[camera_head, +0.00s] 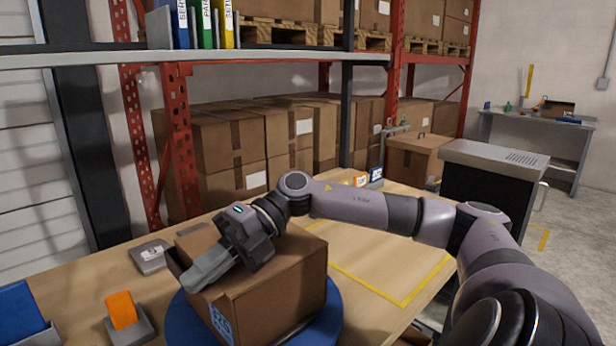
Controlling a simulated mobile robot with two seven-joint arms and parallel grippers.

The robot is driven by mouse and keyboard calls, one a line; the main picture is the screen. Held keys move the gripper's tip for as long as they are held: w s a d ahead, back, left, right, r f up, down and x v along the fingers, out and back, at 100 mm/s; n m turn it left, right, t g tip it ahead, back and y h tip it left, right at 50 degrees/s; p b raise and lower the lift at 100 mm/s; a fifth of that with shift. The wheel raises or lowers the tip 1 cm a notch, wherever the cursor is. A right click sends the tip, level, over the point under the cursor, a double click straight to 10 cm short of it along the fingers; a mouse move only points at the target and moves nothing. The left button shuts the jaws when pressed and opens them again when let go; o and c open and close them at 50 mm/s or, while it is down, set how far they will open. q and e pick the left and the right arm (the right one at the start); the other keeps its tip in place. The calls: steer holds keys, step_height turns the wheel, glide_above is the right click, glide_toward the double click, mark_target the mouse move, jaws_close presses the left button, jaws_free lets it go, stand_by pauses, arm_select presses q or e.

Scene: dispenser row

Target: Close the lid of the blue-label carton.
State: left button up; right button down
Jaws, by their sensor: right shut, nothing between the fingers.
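A brown carton (285,290) stands on a blue round turntable (334,318) on the wooden table. A blue label (221,324) shows low on its front-left face. My right gripper (192,283) reaches in from the right across the carton's top. Its fingers are together, empty, and point down-left over the carton's upper left edge. A brown flap edge shows at the carton's left, behind the fingers. The gripper and wrist hide much of the top, so I cannot tell how far the lid is closed or whether the fingers touch it. My left gripper is out of view.
A dark cabinet (492,185) and racks stand behind.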

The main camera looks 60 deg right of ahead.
steer(key=shift+r+p, duration=0.85)
steer(key=shift+r, duration=0.25)
step_height(320, 180, up, 4)
steer(key=p, duration=0.2)
steer(key=shift+f+p, duration=0.25)
steer(key=shift+p, duration=0.15)
step_height(320, 180, up, 10)
steer(key=shift+f+p, duration=0.15)
steer(key=shift+p, duration=0.2)
